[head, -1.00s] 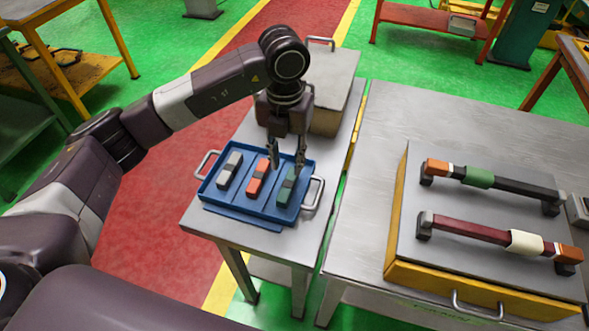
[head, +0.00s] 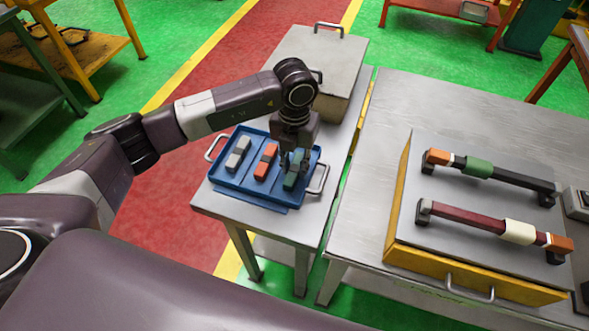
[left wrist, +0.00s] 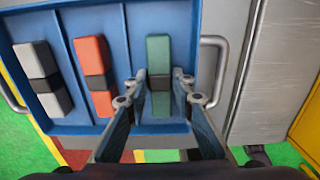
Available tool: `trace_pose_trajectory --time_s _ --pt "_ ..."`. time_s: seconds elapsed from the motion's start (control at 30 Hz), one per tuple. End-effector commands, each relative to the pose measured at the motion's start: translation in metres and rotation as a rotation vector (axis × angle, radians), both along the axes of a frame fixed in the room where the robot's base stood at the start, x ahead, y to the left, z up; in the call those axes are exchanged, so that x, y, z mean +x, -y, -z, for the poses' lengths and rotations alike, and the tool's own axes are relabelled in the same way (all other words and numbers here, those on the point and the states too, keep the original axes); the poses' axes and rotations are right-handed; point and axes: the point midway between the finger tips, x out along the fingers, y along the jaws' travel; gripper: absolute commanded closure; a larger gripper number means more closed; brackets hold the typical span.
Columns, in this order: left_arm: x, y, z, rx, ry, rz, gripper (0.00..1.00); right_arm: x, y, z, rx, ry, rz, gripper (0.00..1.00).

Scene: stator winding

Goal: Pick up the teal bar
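The teal bar (head: 290,182) lies in the right part of the blue tray (head: 243,195); it has a dark band at its middle. In the left wrist view the teal bar (left wrist: 159,54) stretches away from me, between the two fingers. My left gripper (head: 294,160) is over it, pointing down, and partly hides it in the head view. In the left wrist view the left gripper (left wrist: 159,78) is open, one finger on each side of the bar, with gaps visible. How far the fingertips reach down beside it is hard to tell. My right gripper is not in view.
An orange bar (head: 265,163) and a grey bar (head: 238,155) lie left of the teal bar. The tray has metal side handles (head: 318,180). A lidded box (head: 322,60) stands behind it. The right table holds a fixture (head: 470,240) with two mounted bars.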

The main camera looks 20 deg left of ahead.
Motion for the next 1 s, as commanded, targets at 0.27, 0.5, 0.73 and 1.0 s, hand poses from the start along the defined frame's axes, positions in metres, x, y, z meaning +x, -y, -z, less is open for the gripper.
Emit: trace_pose_trajectory --time_s 0.27,0.5,0.73,1.0 --pt "0.000 0.000 -0.001 -0.001 0.001 0.000 1.00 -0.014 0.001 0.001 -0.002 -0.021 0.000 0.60" --pt "0.001 0.000 -0.002 -0.001 0.002 0.000 1.00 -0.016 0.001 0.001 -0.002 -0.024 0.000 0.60" --pt "0.001 0.001 -0.018 -0.003 0.004 0.001 1.00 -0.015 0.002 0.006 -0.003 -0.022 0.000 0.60" --pt "0.003 0.000 -0.080 -0.002 0.010 0.001 1.00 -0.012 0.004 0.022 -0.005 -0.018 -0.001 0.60"
